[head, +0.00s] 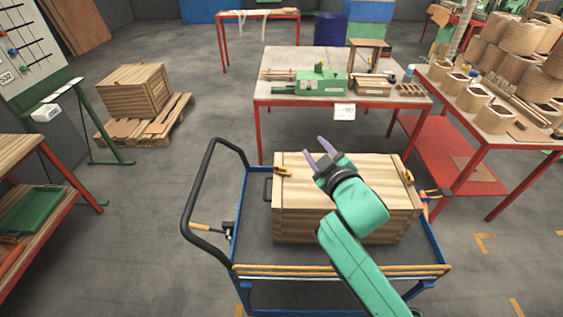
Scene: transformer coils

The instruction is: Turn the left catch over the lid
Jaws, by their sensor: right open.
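A pale wooden crate (295,215) with a closed-looking flat lid (300,188) sits on a blue cart. The right catch (408,177) shows at the lid's right edge. I cannot tell exactly how far either catch is turned. My right gripper (317,153) is open and empty, its two purple fingers near the crate's back edge, to the right of the left catch and apart from it in the picture. My right forearm covers part of the lid and crate front. My left gripper is out of view.
The blue cart (340,270) has a black push handle (187,205) on its left. A table (290,60) with a green device (322,82) stands behind the crate. A table of coils (484,95) stands at the right. The floor left of the cart is clear.

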